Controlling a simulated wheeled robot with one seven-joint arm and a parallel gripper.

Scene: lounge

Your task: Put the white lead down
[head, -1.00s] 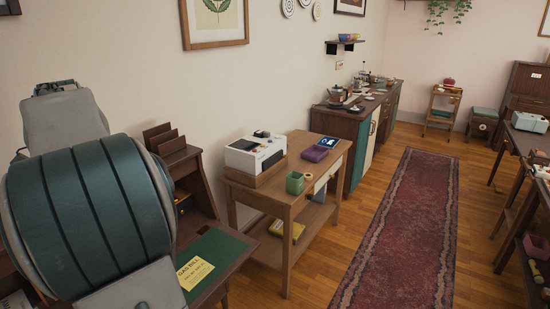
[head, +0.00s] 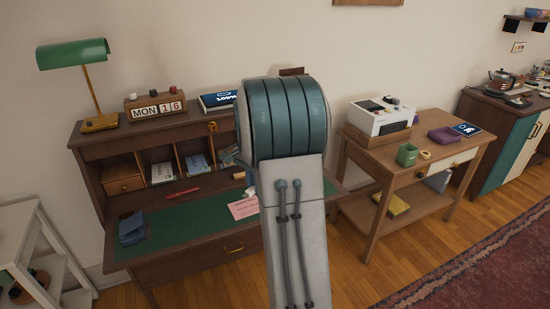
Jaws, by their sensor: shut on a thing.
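In the head view my arm rises through the middle of the picture in front of the writing desk (head: 190,222). It hides the right part of the desk, and I cannot make out my gripper or its fingertips. A small white thing (head: 250,192) shows at the left edge of my arm, just above a pink paper on the desk. It may be the white lead, but it is too small and too covered to tell. Whether it touches the desk or is held is hidden.
The green desk top holds a pink paper (head: 243,207), a red pen (head: 183,193) and a folded blue item (head: 132,228). A green lamp (head: 74,54) and calendar (head: 155,106) stand above. A side table (head: 440,150) with a white machine (head: 382,116) stands right.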

